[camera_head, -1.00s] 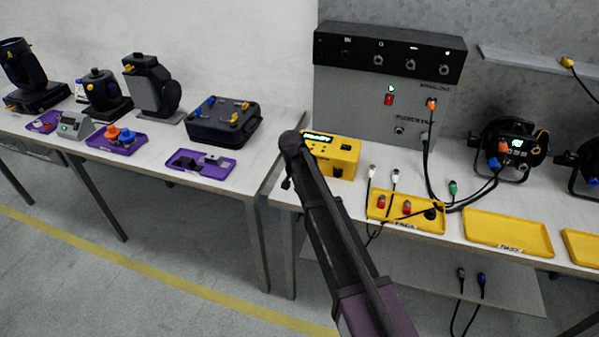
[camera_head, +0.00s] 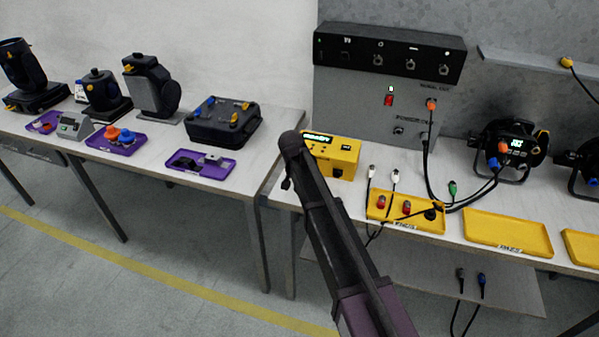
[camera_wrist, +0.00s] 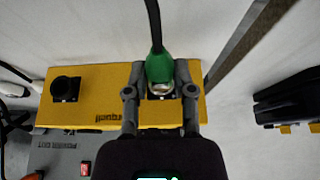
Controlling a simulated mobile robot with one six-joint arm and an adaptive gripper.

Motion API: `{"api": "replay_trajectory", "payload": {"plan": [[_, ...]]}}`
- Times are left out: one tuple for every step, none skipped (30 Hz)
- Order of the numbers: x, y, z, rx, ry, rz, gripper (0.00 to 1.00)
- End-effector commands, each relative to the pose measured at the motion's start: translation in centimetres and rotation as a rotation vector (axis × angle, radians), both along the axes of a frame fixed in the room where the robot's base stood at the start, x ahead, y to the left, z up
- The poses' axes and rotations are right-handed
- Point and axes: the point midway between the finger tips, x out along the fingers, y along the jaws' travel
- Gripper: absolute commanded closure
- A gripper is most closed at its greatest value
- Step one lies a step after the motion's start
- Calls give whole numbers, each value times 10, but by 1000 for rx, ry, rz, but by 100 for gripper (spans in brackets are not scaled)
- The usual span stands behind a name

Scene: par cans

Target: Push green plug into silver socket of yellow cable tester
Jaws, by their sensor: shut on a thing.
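The yellow cable tester (camera_head: 345,158) stands on the right bench, beyond my arm. In the wrist view its yellow face (camera_wrist: 100,108) shows a black round socket (camera_wrist: 66,89) and the silver socket (camera_wrist: 161,91). My gripper (camera_wrist: 160,72) is shut on the green plug (camera_wrist: 159,66), whose black cable (camera_wrist: 153,22) runs to the top edge. The plug's end is right at the silver socket, lined up with it in this view. Whether it touches or is partly inside, I cannot tell. My arm hides gripper and plug in the head view.
Right of the tester, a yellow tray (camera_head: 391,224) holds red-ended parts. White-ended cables and another green connector (camera_head: 452,189) are close by. A grey panel box (camera_head: 350,105) stands behind. A gap separates the two benches. An empty yellow tray (camera_head: 507,231) lies farther right.

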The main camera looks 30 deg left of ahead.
Motion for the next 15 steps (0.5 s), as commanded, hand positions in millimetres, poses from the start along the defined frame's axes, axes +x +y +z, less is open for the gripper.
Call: {"api": "replay_trajectory", "payload": {"plan": [[0,0,0,0,0,0,100],[0,0,0,0,0,0,100],[0,0,0,0,0,0,100],[0,0,0,0,0,0,100],[1,0,0,0,0,0,100],[1,0,0,0,0,0,100],[1,0,0,0,0,0,100],[1,0,0,0,0,0,100],[2,1,0,0,0,0,100],[2,1,0,0,0,0,100],[2,1,0,0,0,0,100],[3,1,0,0,0,0,100],[3,1,0,0,0,0,100],[3,1,0,0,0,0,100],[4,1,0,0,0,0,100]]}}
